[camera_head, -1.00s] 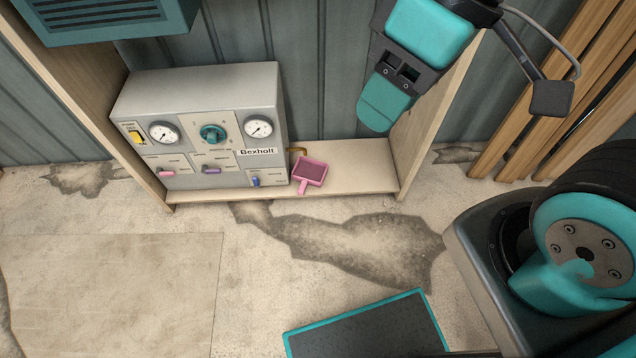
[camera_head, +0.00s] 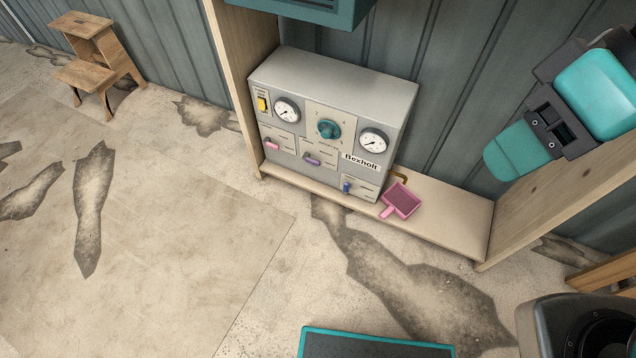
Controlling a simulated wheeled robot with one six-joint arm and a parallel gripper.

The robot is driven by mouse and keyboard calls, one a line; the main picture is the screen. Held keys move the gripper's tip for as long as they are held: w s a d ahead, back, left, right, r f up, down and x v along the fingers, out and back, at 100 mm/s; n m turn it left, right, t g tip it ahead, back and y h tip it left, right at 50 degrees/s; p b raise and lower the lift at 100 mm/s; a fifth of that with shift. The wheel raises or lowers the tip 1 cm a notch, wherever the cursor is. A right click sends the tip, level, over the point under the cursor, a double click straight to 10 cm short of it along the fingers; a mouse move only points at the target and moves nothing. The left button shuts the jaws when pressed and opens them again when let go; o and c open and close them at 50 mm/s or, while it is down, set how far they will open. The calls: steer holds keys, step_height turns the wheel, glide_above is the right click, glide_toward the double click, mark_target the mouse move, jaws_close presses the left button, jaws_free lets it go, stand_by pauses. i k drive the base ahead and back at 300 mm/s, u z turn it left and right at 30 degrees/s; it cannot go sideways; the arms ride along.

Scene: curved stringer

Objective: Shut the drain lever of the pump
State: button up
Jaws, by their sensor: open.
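The pump is a grey box (camera_head: 335,75) marked "Bexholt" on a low wooden shelf. Its front carries a pink lever (camera_head: 272,146) and a purple lever (camera_head: 311,161), both lying roughly along the panel, and a blue lever (camera_head: 347,187) low on the right, standing upright. The labels are too small to read, so I cannot tell by name which is the drain lever. A brass spout (camera_head: 400,176) comes out at the right side, above a pink pan (camera_head: 401,201). My gripper (camera_head: 550,132) is at the upper right, open and empty, well apart from the pump.
Two gauges, a teal knob (camera_head: 328,129) and a yellow switch (camera_head: 262,104) share the panel. Wooden side boards (camera_head: 555,200) flank the shelf, and a teal box (camera_head: 315,8) hangs above. A wooden step stool (camera_head: 98,65) stands far left. The floor in front is largely clear, with stained patches.

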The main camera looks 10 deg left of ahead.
mark_target(346, 186)
steer(key=u, duration=0.25)
steer(key=i, duration=0.3)
steer(key=u, duration=0.15)
steer(key=k, duration=1.35)
steer(key=u, duration=0.6)
steer(key=i, duration=1.85)
steer(key=z, duration=0.45)
